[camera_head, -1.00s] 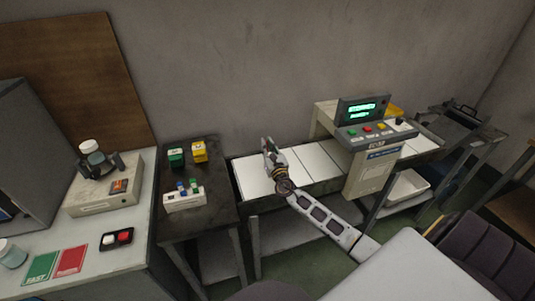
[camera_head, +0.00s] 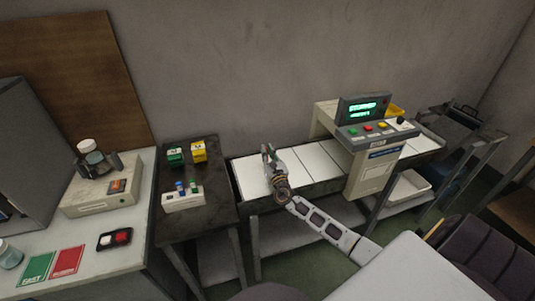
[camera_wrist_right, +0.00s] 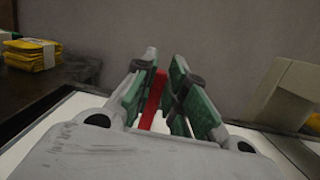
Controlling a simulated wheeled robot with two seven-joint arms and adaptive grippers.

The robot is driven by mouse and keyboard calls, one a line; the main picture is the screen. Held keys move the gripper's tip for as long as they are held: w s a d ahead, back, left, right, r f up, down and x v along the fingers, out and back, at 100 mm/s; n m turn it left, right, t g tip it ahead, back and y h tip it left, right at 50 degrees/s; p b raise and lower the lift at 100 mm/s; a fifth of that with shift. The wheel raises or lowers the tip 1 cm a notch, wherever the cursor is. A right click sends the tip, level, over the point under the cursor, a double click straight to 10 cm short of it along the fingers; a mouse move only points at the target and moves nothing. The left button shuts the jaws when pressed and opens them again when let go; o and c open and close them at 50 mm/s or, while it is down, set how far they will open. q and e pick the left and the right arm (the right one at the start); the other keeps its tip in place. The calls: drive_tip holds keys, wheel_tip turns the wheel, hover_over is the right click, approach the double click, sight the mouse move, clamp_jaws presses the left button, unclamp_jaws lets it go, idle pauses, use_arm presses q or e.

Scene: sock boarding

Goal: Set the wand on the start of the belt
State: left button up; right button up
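The belt (camera_head: 318,163) carries white panels and runs from the left into the grey and beige machine. My right gripper (camera_head: 268,152) is over the belt's left end, on the first panels. In the right wrist view my right gripper (camera_wrist_right: 168,92) has green-padded fingers set apart. A narrow red piece (camera_wrist_right: 153,99), apparently the wand, stands between them, close against the left finger. A gap shows between it and the right finger. Its lower end is hidden behind the gripper body, so I cannot tell whether it touches the belt. My left gripper is not in view.
The machine (camera_head: 372,172) with a lit green display spans the belt to the right. A dark side table (camera_head: 205,229) at left holds green and yellow packs (camera_head: 198,151) and a white button box (camera_head: 183,199). A white tray (camera_head: 408,187) sits under the belt.

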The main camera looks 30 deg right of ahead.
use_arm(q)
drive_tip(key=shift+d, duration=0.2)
use_arm(e)
drive_tip(key=o, duration=0.4)
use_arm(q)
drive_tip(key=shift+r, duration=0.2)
use_arm(e)
drive_tip(key=shift+r, duration=0.15)
drive_tip(key=shift+p+v, duration=0.35)
drive_tip(key=shift+v, duration=5.6)
drive_tip(key=shift+a, duration=0.1)
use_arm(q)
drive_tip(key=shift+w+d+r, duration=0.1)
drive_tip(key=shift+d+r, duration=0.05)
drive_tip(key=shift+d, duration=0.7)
use_arm(e)
drive_tip(key=shift+s, duration=0.1)
